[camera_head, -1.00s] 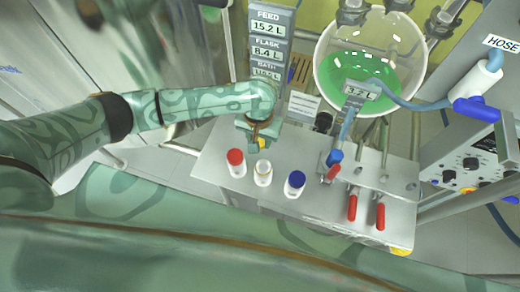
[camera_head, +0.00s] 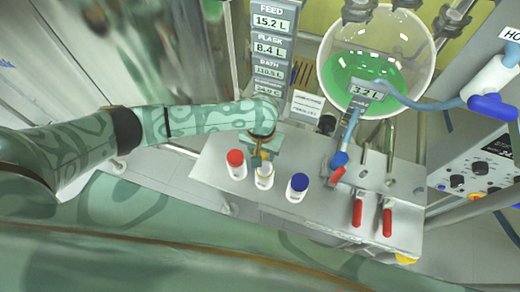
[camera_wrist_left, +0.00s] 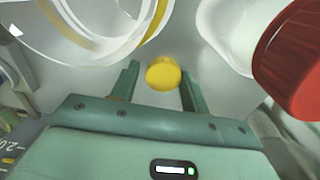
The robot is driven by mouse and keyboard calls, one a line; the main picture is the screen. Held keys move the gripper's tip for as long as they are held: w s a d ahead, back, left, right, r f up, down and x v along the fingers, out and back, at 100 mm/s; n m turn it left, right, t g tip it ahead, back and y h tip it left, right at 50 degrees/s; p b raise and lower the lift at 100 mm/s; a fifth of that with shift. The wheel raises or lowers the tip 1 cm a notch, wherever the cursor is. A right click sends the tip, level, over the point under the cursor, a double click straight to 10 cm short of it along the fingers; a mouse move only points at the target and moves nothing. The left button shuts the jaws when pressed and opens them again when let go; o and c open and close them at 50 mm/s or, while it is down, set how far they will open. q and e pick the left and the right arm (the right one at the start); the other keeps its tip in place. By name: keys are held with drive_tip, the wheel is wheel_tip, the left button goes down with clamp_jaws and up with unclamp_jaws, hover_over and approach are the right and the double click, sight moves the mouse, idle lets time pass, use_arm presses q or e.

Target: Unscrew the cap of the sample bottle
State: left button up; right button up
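The sample bottle (camera_head: 265,178) is white, stands upright in the middle of a row of three and has a yellow ring at its neck. Its mouth looks uncapped. In the wrist view its large rim (camera_wrist_left: 100,45) fills the upper left. A round yellow cap (camera_wrist_left: 163,73) sits between the fingers of my left gripper (camera_wrist_left: 160,80), apart from the bottle. In the head view my left gripper (camera_head: 263,148) points down just behind and above the bottle, with the yellow cap (camera_head: 265,155) below it. My right gripper is not in view.
A red-capped bottle (camera_head: 236,165) stands close left and a blue-capped bottle (camera_head: 298,188) to the right, on the grey bench (camera_head: 322,212). Red-handled valves (camera_head: 358,213) are farther right. A glass flask of green liquid (camera_head: 375,70) and a display column (camera_head: 270,45) stand behind.

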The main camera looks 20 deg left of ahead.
use_arm(q)
drive_tip(key=shift+s+a+f, duration=0.15)
drive_tip(key=shift+a+f, duration=0.05)
drive_tip(key=shift+f, duration=0.15)
drive_tip(key=shift+s+a+f, duration=0.1)
drive_tip(key=shift+a, duration=0.1)
drive_tip(key=shift+r, duration=0.2)
wheel_tip(320, 180, up, 13)
drive_tip(key=p, duration=0.5)
drive_tip(key=shift+w+d+p, duration=0.2)
drive_tip(key=shift+w+p, duration=0.05)
drive_tip(key=shift+p, duration=0.15)
drive_tip(key=shift+f, duration=0.15)
